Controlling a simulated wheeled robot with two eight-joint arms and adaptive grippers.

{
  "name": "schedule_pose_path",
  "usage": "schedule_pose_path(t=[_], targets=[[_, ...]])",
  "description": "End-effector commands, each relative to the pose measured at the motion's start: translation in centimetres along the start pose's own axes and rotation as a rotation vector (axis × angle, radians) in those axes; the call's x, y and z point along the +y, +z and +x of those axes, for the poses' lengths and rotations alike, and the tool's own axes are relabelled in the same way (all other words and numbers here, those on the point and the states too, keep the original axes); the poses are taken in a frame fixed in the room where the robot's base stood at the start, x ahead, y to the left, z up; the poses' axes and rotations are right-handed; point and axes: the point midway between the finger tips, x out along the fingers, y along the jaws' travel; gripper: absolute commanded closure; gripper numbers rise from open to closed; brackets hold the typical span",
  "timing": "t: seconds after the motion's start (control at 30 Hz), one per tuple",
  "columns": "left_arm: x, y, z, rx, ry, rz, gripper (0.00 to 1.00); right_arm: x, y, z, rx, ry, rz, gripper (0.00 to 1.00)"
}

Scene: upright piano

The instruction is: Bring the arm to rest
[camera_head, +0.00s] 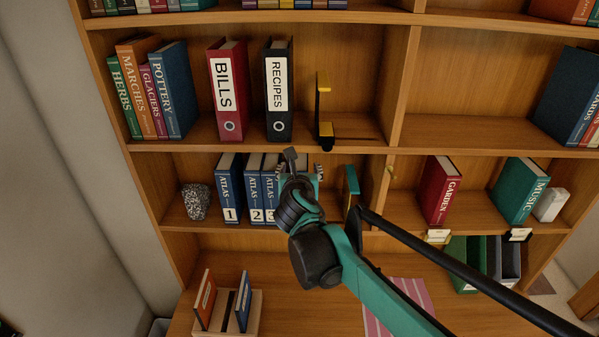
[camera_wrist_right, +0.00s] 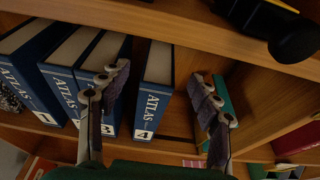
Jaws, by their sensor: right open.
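My right arm (camera_head: 370,285) reaches up from the lower right to the middle shelf of a wooden bookcase in the head view. Its gripper (camera_head: 303,165) is in front of the row of blue atlases (camera_head: 229,185) and hides part of them. In the wrist view, the open gripper (camera_wrist_right: 160,82) has its fingers apart, with atlas 4 (camera_wrist_right: 155,90) showing between them. Atlas 4 stands slightly apart from atlases 1 to 3. I cannot tell whether a finger touches a book. The left gripper is not in view.
A teal upright piece (camera_head: 351,187) stands right of the gripper. Above are the Bills binder (camera_head: 227,95), Recipes binder (camera_head: 279,95) and a black-and-yellow bookend (camera_head: 323,105). A dark rod (camera_head: 470,272) crosses the lower right. A small book rack (camera_head: 228,318) stands below.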

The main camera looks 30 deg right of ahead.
Motion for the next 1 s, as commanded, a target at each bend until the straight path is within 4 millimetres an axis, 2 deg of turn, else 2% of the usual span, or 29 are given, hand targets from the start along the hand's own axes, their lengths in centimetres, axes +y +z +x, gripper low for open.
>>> schedule_pose_path(t=[0.1,0.2,0.43,0.57,0.67,0.87,1.0], targets=[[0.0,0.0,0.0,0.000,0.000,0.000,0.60,0.0,0.0,-1.6,0.001,0.001,-0.001,0.37],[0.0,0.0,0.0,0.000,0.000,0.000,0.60,0.0,0.0,-2.3,0.000,0.001,0.000,0.37],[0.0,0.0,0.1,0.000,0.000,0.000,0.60,0.0,-0.1,-2.7,0.001,0.000,0.005,0.37],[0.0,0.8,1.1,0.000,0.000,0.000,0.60,-0.2,-2.5,-3.0,0.032,-0.003,0.144,0.37],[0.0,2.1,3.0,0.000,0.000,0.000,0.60,-0.4,-7.1,-3.8,0.099,-0.014,0.428,0.37],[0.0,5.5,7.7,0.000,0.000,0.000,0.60,-0.2,-20.1,-6.7,0.306,-0.136,1.241,0.37],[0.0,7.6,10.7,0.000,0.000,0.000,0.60,0.7,-29.1,-9.4,0.451,-0.320,1.791,0.37]])
